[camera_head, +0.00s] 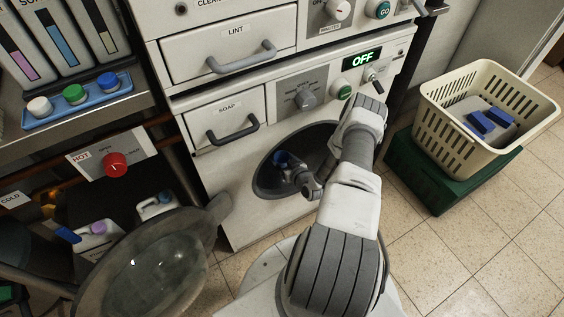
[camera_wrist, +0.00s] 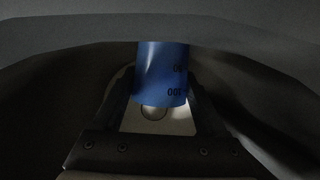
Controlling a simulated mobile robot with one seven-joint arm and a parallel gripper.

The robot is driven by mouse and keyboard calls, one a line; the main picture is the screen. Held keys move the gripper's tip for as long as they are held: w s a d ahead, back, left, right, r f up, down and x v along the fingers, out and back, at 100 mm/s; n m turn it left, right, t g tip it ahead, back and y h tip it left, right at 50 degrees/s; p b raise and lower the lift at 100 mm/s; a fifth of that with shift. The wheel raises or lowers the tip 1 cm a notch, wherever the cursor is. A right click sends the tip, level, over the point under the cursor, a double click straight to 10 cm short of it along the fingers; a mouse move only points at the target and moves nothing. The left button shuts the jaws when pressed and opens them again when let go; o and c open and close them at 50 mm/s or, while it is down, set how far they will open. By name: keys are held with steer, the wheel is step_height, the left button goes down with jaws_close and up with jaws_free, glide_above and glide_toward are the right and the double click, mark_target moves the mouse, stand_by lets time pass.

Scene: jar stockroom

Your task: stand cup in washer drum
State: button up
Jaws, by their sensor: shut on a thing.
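A blue cup (camera_wrist: 162,75) with dark markings is between the fingers of my gripper (camera_wrist: 160,100) in the wrist view, and the gripper is shut on it. The markings read upside down in that view. My gripper (camera_head: 290,168) reaches in through the round opening. The washer door (camera_head: 140,262) hangs wide open at the lower left. Whether the cup touches the drum floor cannot be told.
A soap drawer (camera_head: 226,122) is above the opening, and the panel display (camera_head: 361,60) reads OFF. A cream basket (camera_head: 480,115) with blue things stands on a green crate (camera_head: 437,180) at right.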

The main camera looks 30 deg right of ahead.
steer(key=shift+f, duration=0.1)
steer(key=o, duration=1.3)
steer(key=shift+r, duration=0.2)
